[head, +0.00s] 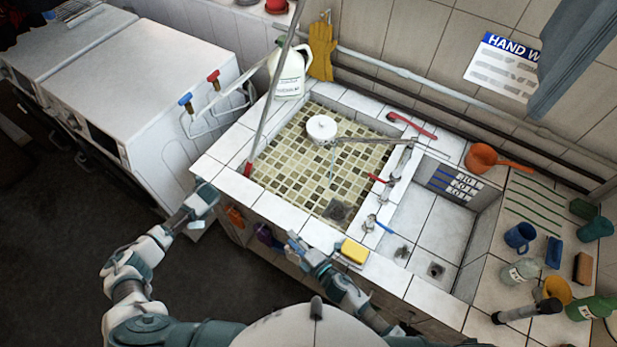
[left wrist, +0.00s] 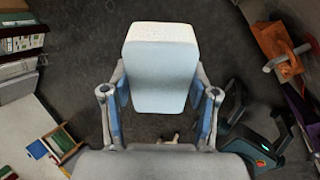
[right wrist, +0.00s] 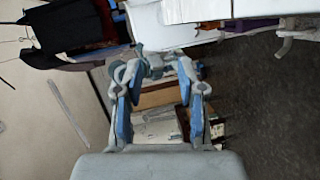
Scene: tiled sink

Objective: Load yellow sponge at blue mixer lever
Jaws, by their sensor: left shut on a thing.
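The yellow sponge (head: 354,252) lies on the front tiled ledge of the sink. The blue mixer lever (head: 384,227) sits on a small tap on the ledge between the two basins, behind and right of the sponge. My right gripper (head: 296,243) is left of the sponge, apart from it, near the sink's front edge; the right wrist view shows its fingers (right wrist: 157,80) apart with nothing held. My left gripper (head: 204,194) is at the sink's front left corner. In the left wrist view its fingers hold a pale blue block (left wrist: 162,75) with a white top.
A mosaic basin (head: 290,165) holds a white round object (head: 321,129). A red lever (head: 376,178) and metal spout stand between the basins. Cups and bottles crowd the right counter, including a blue mug (head: 520,237). Orange and purple items hang on the sink front.

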